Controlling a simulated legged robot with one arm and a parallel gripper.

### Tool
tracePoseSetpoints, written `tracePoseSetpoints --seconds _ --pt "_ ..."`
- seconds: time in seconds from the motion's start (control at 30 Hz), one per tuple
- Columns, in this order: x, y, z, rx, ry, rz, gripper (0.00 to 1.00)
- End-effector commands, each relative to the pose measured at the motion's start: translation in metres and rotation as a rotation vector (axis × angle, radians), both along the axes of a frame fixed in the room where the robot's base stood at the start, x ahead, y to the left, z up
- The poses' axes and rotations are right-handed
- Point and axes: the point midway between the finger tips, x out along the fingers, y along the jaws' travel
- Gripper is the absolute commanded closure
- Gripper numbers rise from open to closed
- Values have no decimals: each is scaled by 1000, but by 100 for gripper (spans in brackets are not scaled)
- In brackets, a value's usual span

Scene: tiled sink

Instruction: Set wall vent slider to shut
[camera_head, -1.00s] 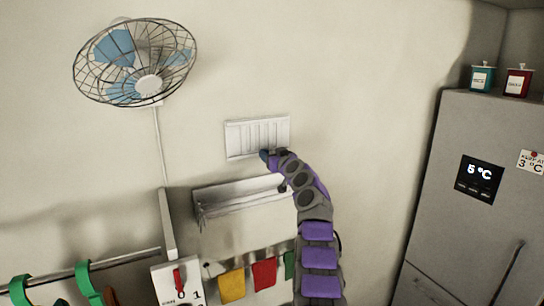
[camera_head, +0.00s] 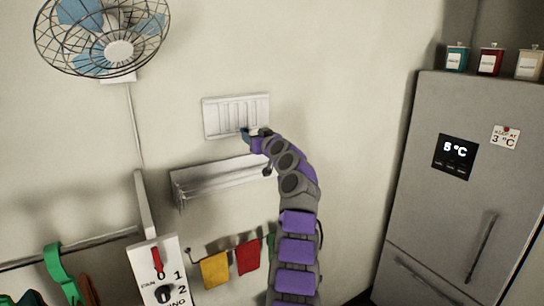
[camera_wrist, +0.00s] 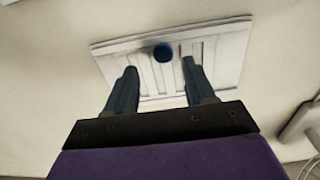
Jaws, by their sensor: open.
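The wall vent (camera_head: 235,104) is a white slatted rectangle on the wall above the metal shelf. In the wrist view the vent (camera_wrist: 215,62) fills the upper middle, and a round dark blue slider knob (camera_wrist: 162,53) sits near its upper middle. My gripper (camera_wrist: 160,70) is open, its two blue-grey fingers on either side of the knob's line, with the knob seen just beyond and between the tips. I cannot tell whether the fingers touch the vent. In the head view my gripper (camera_head: 250,137) is at the vent's lower right edge, and my wrist hides the knob there.
A metal shelf (camera_head: 205,180) juts out below the vent. A caged fan (camera_head: 100,38) hangs at upper left. A switch panel (camera_head: 160,275) and hanging cloths (camera_head: 215,269) are below. A fridge (camera_head: 450,200) with canisters on top stands at right.

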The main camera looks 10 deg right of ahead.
Motion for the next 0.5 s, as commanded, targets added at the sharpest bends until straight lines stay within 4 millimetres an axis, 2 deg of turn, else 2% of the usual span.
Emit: tracePoseSetpoints --seconds 0.5 --pt "-66 -23 -5 -4 0 -4 46"
